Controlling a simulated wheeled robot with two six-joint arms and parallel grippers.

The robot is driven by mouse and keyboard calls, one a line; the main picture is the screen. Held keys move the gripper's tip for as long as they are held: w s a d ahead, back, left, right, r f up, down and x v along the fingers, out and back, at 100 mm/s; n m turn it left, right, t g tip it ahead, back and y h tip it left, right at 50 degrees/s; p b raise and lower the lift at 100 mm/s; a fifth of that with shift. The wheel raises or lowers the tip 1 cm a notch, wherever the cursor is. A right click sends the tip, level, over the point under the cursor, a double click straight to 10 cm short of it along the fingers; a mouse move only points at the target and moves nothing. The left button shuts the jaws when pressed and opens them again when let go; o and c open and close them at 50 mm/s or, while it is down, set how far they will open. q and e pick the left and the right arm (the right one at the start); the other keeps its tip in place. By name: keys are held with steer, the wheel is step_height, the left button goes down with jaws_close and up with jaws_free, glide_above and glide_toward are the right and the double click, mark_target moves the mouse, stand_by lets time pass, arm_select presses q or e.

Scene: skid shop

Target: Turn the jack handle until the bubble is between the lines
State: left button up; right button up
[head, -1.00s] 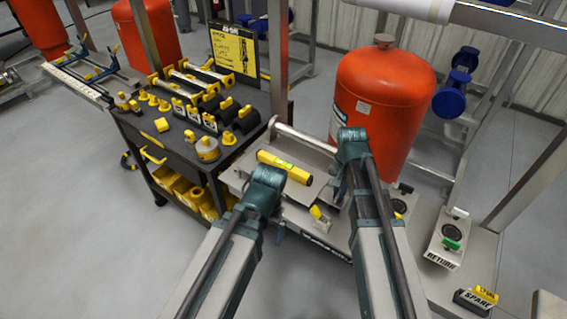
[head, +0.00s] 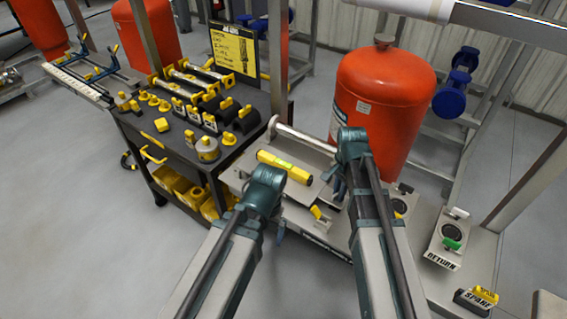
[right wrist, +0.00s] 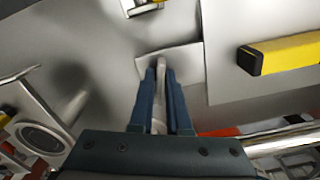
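A yellow spirit level with a green vial (head: 286,166) lies on a grey metal plate in the middle of the head view. The vial is too small to read the bubble against its lines. In the right wrist view the level's yellow end (right wrist: 285,54) shows at the upper right. My right gripper (head: 338,189) is low beside the plate; its blue fingers (right wrist: 162,72) are closed around a pale upright rod, the jack handle (right wrist: 160,112). My left gripper (head: 279,232) hangs in front of the plate, mostly hidden behind its own wrist.
A black cart (head: 187,153) with yellow parts stands at the left. A big orange tank (head: 382,100) stands behind the plate on the right. A box marked RETURN (head: 445,247) and a SPARE block (head: 476,300) are at the right. The floor at front left is clear.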

steer(key=o, duration=0.3)
steer(key=shift+o, duration=0.2)
step_height(320, 180, up, 7)
steer(key=p, duration=0.7)
steer(key=shift+r, duration=0.1)
steer(key=n, duration=0.3)
steer(key=shift+r+p, duration=0.15)
steer(key=shift+p, duration=0.15)
steer(key=n, duration=0.4)
steer(key=shift+r, duration=0.2)
